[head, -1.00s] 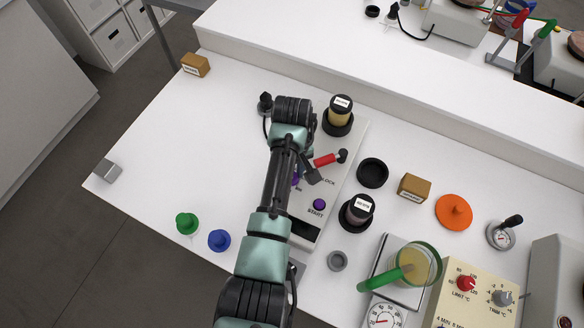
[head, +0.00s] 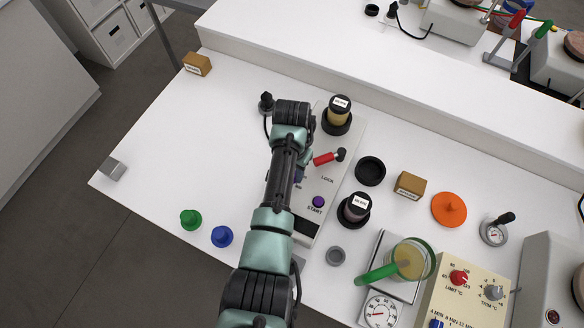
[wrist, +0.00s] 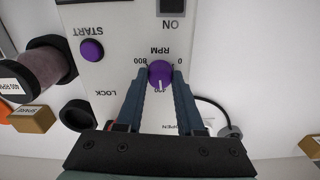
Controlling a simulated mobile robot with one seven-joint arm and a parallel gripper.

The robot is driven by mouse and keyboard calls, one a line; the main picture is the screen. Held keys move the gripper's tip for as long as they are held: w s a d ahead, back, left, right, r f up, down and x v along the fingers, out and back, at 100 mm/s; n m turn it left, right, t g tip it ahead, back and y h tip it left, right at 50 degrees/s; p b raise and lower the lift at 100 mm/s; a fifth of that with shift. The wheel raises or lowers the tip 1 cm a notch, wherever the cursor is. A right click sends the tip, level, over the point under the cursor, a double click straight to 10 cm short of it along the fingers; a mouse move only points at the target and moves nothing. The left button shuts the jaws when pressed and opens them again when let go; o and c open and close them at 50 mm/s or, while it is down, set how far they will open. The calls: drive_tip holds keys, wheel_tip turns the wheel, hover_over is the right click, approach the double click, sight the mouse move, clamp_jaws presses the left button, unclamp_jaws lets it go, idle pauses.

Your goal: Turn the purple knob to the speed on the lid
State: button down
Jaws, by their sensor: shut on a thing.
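The purple knob (wrist: 160,72) is on the white machine panel (wrist: 115,62) in the wrist view, under the letters RPM. Its scale shows 0, 800 and a partly covered number, seemingly 400. The knob's white mark points down in the picture, towards that number. My gripper (wrist: 160,78) is shut on the knob, one blue finger on each side. In the head view my arm hides the knob. A dark jar (wrist: 42,68) has a white lid label (wrist: 14,80) ending in RPM; its number is hard to read. It also shows in the head view (head: 357,209).
The purple START button (head: 318,202) and a red lever (head: 325,158) near LOCK are on the same machine. The table's left part is mostly clear.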

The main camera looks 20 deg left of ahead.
drive_tip(key=m, duration=0.6)
drive_tip(key=shift+m+p, duration=0.3)
drive_tip(key=shift+p, duration=0.05)
drive_tip(key=m, duration=0.6)
drive_tip(key=shift+m, duration=0.3)
drive_tip(key=c, duration=0.5)
unclamp_jaws()
drive_tip(key=shift+r, duration=0.1)
wheel_tip(320, 180, up, 13)
drive_tip(key=shift+f+b, duration=0.1)
drive_tip(key=shift+b, duration=0.7)
